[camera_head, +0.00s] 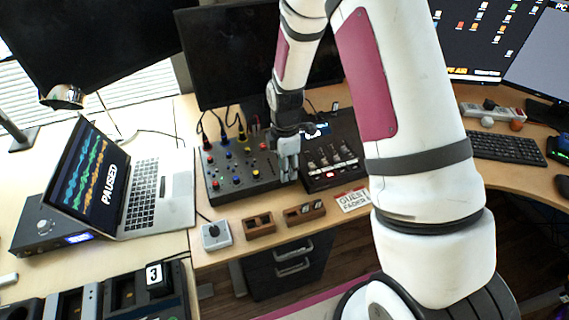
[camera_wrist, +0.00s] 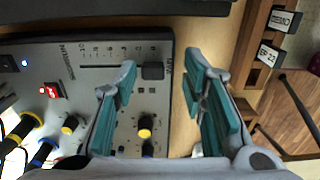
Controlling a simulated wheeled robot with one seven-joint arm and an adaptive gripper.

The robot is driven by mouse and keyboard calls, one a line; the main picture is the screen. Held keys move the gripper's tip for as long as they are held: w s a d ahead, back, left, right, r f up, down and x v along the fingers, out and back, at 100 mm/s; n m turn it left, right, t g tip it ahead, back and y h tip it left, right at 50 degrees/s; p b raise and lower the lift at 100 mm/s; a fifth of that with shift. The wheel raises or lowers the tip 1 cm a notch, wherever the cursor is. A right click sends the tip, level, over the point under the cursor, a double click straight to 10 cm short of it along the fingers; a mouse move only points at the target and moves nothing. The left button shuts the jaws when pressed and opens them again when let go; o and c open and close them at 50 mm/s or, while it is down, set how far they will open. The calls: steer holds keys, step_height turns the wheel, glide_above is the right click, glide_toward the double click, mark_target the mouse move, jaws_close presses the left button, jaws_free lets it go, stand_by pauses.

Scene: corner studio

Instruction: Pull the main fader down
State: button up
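The mixer (camera_head: 222,160) is a dark panel with coloured knobs on the desk, and it also shows in the wrist view (camera_wrist: 82,105). In the wrist view its main fader (camera_wrist: 152,71) is a black cap at the right end of a slot (camera_wrist: 104,67), beside the MAIN lettering. My gripper (camera_head: 288,168) points down over the mixer's right side and hides the fader in the head view. In the wrist view my gripper (camera_wrist: 163,75) is open, one finger on each side of the fader cap. I cannot tell whether either finger touches it.
A second fader box (camera_head: 330,180) stands close at the right, with a guest faders card (camera_head: 353,200) in front. Wooden card holders (camera_head: 260,224) and a small joystick box (camera_head: 215,236) line the front edge. A laptop (camera_head: 150,205) stands left; a monitor (camera_head: 235,60) stands behind.

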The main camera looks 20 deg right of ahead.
steer(key=shift+w, duration=0.1)
step_height(320, 180, up, 12)
stand_by(0.6)
stand_by(0.4)
steer(key=s+r+m+t, duration=0.1)
steer(key=s+r+m, duration=0.45)
steer(key=r, duration=0.25)
steer(key=s+r+m+t, duration=0.1)
steer(key=s+r+m, duration=0.3)
steer(key=s+r, duration=0.4)
steer(key=s+r+m+t+p, duration=0.1)
steer(key=s+r+m, duration=0.4)
steer(key=s, duration=0.8)
steer(key=m+t, duration=0.1)
steer(key=m, duration=0.2)
steer(key=shift+s+d, duration=0.15)
steer(key=shift+s, duration=0.1)
